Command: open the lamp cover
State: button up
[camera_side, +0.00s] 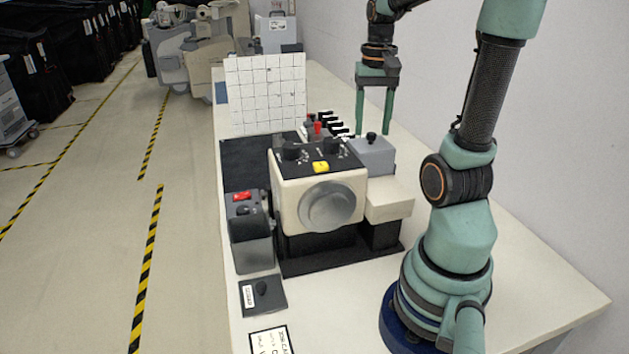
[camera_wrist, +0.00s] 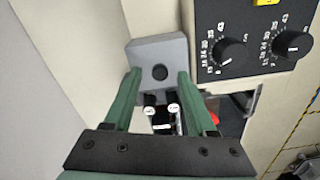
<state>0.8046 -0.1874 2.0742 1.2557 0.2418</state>
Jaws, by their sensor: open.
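The grey block with a dark round knob on top looks like the lamp cover (camera_side: 371,158). It sits down on the cream housing at the right of the machine, and no gap shows under it. In the wrist view the lamp cover (camera_wrist: 146,50) is straight ahead, with its knob (camera_wrist: 160,72) between the fingertips. My gripper (camera_side: 374,132) is open and empty, fingers pointing down, around or just above the knob. The same gripper (camera_wrist: 158,76) has one green finger on each side of the knob. I cannot tell whether the fingers touch the cover.
The cream machine body (camera_side: 352,186) has dark dials, a yellow button (camera_side: 321,167) and a round front disc (camera_side: 328,206). Several black levers and a red one (camera_side: 318,128) stand behind. A white grid board (camera_side: 266,93) stands at the back left. The table's right front (camera_side: 520,275) is clear.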

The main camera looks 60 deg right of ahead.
jog(key=shift+f, duration=0.4)
grip_shut()
jog(key=shift+r, duration=0.1)
dwell(1.1)
